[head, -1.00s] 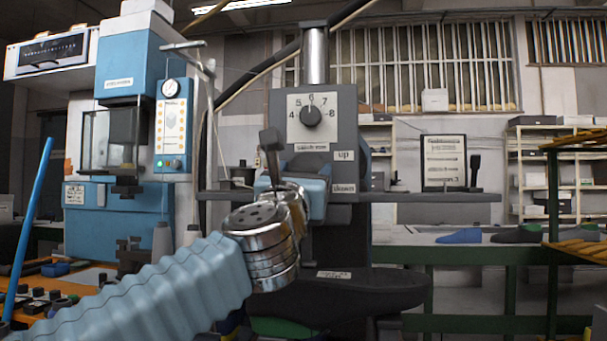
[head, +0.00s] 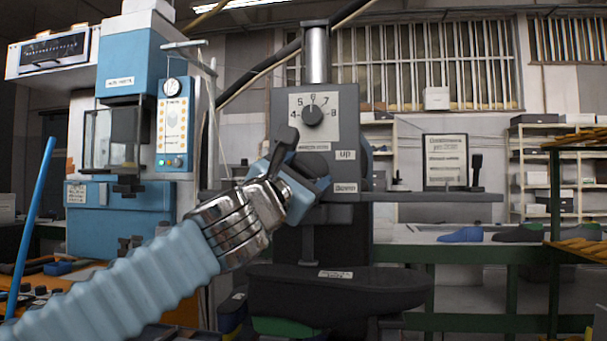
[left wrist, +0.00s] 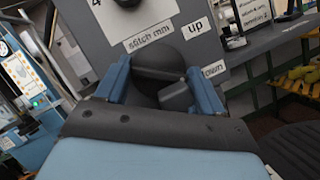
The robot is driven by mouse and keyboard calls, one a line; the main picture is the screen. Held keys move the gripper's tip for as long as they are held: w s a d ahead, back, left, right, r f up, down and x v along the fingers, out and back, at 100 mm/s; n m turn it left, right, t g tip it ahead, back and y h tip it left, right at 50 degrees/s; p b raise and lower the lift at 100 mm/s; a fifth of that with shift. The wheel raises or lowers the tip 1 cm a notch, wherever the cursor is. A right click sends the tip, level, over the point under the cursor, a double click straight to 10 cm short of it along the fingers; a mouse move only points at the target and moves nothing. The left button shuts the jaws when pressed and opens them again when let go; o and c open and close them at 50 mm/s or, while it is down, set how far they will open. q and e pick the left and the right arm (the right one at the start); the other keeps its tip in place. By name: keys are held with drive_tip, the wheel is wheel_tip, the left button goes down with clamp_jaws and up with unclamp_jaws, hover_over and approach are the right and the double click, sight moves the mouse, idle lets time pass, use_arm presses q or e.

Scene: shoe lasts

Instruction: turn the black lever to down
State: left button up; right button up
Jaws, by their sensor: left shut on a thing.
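The black lever (left wrist: 176,60) shows in the left wrist view on the grey face of the machine, with a rounded dark body and a block-like end. My left gripper (left wrist: 158,82) is shut on it, with one blue finger on either side. In the head view my left gripper (head: 314,188) is against the machine's front and hides the lever, so its angle cannot be told there. The "up" label (head: 345,154) and the "down" label (head: 345,188) are just right of the gripper. My right gripper is not in view.
A numbered dial (head: 312,116) sits above the gripper on the same machine. A dark bar (head: 435,197) runs to the right, and a dark padded arm (head: 340,290) lies below. A blue machine (head: 128,75) stands at the left.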

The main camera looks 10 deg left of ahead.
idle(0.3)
use_arm(q)
drive_tip(key=o, duration=1)
drive_tip(key=shift+o, duration=0.2)
drive_tip(key=shift+n, duration=0.3)
